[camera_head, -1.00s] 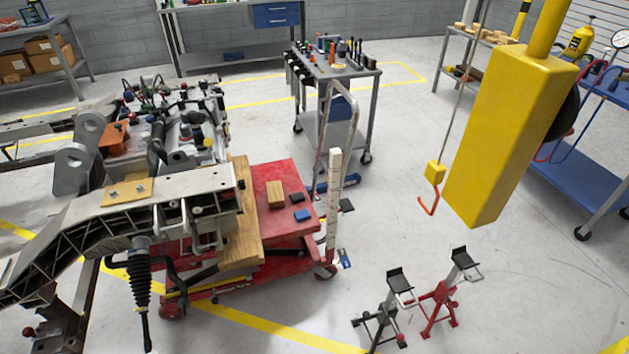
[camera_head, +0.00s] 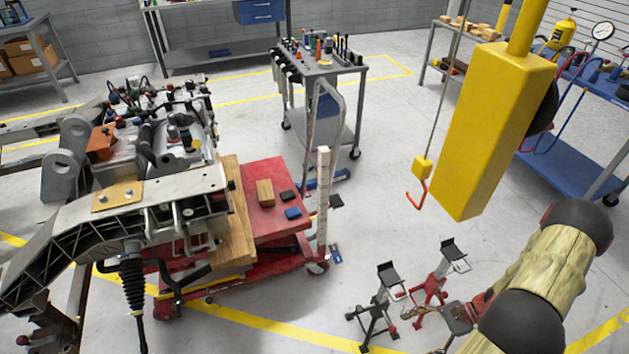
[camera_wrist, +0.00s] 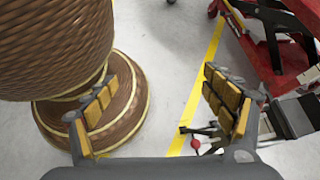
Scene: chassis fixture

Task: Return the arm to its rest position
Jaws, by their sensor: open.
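My arm (camera_head: 553,268) shows at the lower right of the head view, bent and wrapped in a straw-coloured cover with dark joints. In the wrist view my gripper (camera_wrist: 160,88) has its two fingers with yellow pads spread wide apart, with nothing between them but floor. In the head view the end of the arm is partly cut off by the bottom edge, close to the two jack stands, one black (camera_head: 376,308) and one red (camera_head: 438,272). I cannot tell the gap between arm and stands.
A red lift cart (camera_head: 270,230) with a wooden block (camera_head: 265,192) stands beside the chassis (camera_head: 130,200). A yellow hoist post (camera_head: 495,130) with a hanging red hook (camera_head: 416,195) is behind the arm. A tool trolley (camera_head: 320,68) stands further back. Open floor lies between.

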